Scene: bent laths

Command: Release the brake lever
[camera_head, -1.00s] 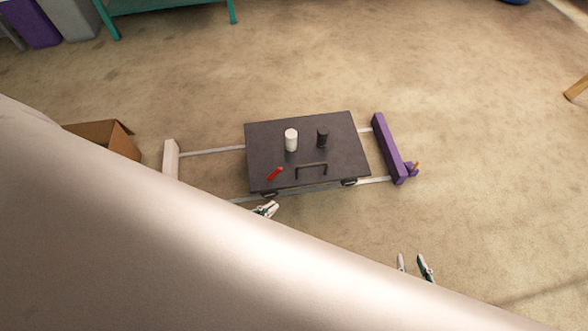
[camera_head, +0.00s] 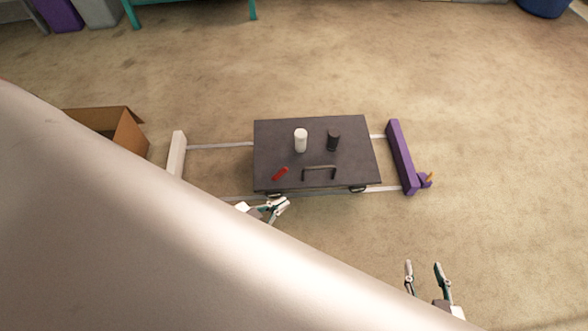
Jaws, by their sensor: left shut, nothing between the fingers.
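The red brake lever (camera_head: 280,174) lies slanted on the front left part of the dark cart top (camera_head: 270,150). My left gripper (camera_head: 285,203) is shut and empty, just in front of the cart's front edge, below the lever in the picture and apart from it. My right gripper (camera_head: 423,264) is open and empty over the floor, to the front right of the cart. A large pale part of mine hides the lower left of the view.
A white cylinder (camera_head: 300,140), a dark cylinder (camera_head: 333,140) and a black handle (camera_head: 319,169) are on the cart. Rails (camera_head: 220,146) run between a white block (camera_head: 177,153) and a purple bar (camera_head: 402,156). A cardboard box (camera_head: 130,130) stands left. Floor right is clear.

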